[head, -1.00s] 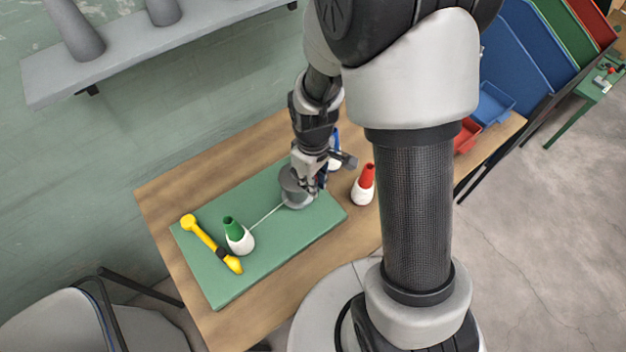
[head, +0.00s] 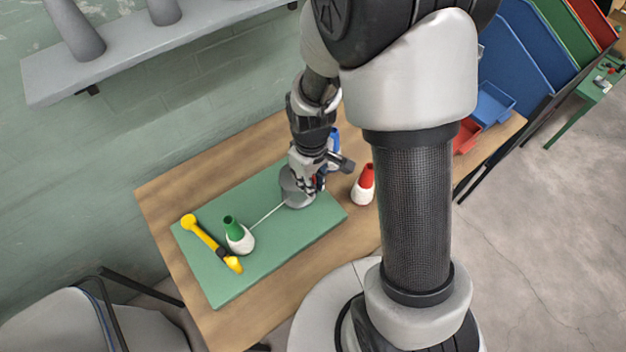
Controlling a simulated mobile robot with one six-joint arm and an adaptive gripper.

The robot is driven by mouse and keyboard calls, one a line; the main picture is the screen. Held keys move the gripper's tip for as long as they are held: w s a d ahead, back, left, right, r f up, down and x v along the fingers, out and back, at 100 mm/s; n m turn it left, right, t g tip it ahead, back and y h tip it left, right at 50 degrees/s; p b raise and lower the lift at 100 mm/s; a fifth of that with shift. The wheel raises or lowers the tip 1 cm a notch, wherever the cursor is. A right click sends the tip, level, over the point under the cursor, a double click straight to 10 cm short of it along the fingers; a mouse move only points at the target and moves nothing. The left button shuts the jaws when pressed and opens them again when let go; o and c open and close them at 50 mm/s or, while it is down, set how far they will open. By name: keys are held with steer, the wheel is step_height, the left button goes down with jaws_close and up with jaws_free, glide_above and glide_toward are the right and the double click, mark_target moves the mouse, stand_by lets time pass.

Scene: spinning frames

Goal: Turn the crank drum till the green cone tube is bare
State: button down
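The green cone tube (head: 231,224) stands on the green board, with white yarn (head: 241,242) wound around its lower part. A pale strand (head: 266,215) runs from it to the grey crank drum (head: 297,192). My gripper (head: 312,184) is at the drum's top right side, pointing down. Its fingers are small and overlap the drum, so I cannot tell whether they are closed on the crank handle. The handle itself is hidden by the gripper.
A yellow-and-black tool (head: 212,245) lies left of the green cone. A red cone with white yarn (head: 364,185) stands right of the board (head: 225,290). A blue cone (head: 334,142) is partly hidden behind my gripper. Red and blue bins (head: 493,104) are at the right.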

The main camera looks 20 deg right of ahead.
steer(key=w+a+m+p, duration=0.1)
steer(key=w+a+m, duration=0.3)
steer(key=m, duration=0.8)
steer(key=w+a+m+p, duration=0.1)
steer(key=w+a+m, duration=0.3)
steer(key=m, duration=0.9)
steer(key=shift+w+a, duration=0.35)
steer(key=shift+w, duration=0.35)
steer(key=c, duration=1.5)
jaws_free()
